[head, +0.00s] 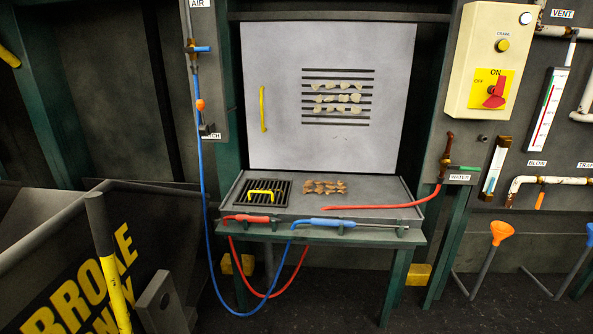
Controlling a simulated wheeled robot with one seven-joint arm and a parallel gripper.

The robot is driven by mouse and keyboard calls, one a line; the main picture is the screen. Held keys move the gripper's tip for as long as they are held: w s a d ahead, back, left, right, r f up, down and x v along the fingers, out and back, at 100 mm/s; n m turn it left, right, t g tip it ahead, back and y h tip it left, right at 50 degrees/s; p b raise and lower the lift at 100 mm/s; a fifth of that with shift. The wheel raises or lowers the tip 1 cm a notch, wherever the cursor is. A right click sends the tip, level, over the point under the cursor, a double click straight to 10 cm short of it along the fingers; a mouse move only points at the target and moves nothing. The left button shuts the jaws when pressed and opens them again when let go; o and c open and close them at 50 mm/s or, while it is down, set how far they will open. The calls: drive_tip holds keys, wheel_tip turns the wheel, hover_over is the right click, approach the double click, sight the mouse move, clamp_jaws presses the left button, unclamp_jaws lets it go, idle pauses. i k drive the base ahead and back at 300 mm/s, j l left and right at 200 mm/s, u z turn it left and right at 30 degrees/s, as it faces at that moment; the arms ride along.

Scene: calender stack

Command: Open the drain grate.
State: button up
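The drain grate (255,185) is a black slotted panel at the left end of the grey bench top (375,192). It carries a yellow handle (262,194) and appears to lie flat, level with the bench. What is under its bars is too dark to tell. My gripper does not show in the head view, so its distance from the grate cannot be seen.
Brown lumps (324,187) lie right of the grate. A red wand (250,219) and a blue wand (340,223) lie along the bench's front edge, with hoses hanging below. A pale slotted panel (280,70) stands behind. A dark bin (60,260) stands at left.

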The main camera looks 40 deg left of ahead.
sight(271, 180)
drive_tip(key=i+j+u, duration=0.3)
drive_tip(key=i+u, duration=0.7)
drive_tip(key=i+l+u, duration=0.1)
drive_tip(key=i+u, duration=0.35)
drive_tip(key=i+j, duration=0.15)
drive_tip(key=i, duration=0.25)
drive_tip(key=i+j, duration=0.15)
drive_tip(key=i, duration=0.2)
drive_tip(key=i+j+z, duration=0.1)
drive_tip(key=i, duration=0.3)
